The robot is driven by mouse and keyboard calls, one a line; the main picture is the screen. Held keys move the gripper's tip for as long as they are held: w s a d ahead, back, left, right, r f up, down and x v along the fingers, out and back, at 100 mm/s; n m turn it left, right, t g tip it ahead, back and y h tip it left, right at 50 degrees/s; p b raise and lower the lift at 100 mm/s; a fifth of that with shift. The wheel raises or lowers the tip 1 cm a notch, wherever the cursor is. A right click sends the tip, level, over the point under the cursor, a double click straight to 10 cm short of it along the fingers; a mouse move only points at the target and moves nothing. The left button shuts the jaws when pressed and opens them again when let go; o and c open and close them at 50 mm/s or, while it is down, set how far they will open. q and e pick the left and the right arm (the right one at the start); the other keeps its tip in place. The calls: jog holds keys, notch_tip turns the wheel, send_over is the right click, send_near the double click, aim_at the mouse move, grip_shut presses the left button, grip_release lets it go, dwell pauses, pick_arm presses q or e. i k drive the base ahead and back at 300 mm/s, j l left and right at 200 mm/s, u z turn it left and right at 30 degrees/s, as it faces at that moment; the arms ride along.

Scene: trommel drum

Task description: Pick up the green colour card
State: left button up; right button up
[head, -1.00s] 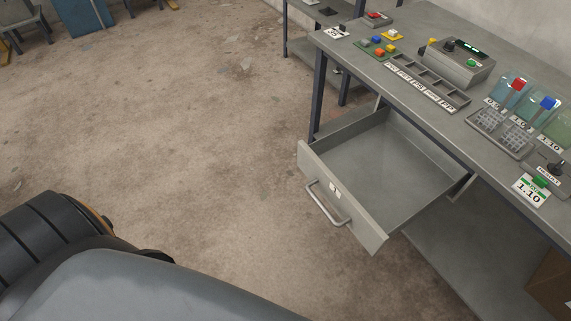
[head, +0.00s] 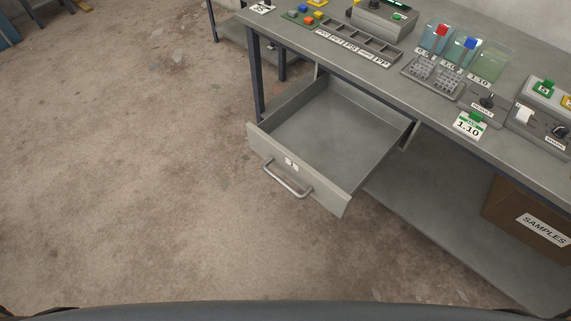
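Neither of my grippers is in view. Only my own body shows along the bottom edge, with dark parts at both bottom corners.
An empty open drawer (head: 335,130) juts out from the bench, left of the card. A SAMPLES box (head: 510,208) sits below. Floor at left is clear.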

aim_at(544, 88)
jog(key=z, duration=1.6)
jog(key=i+l, duration=0.2)
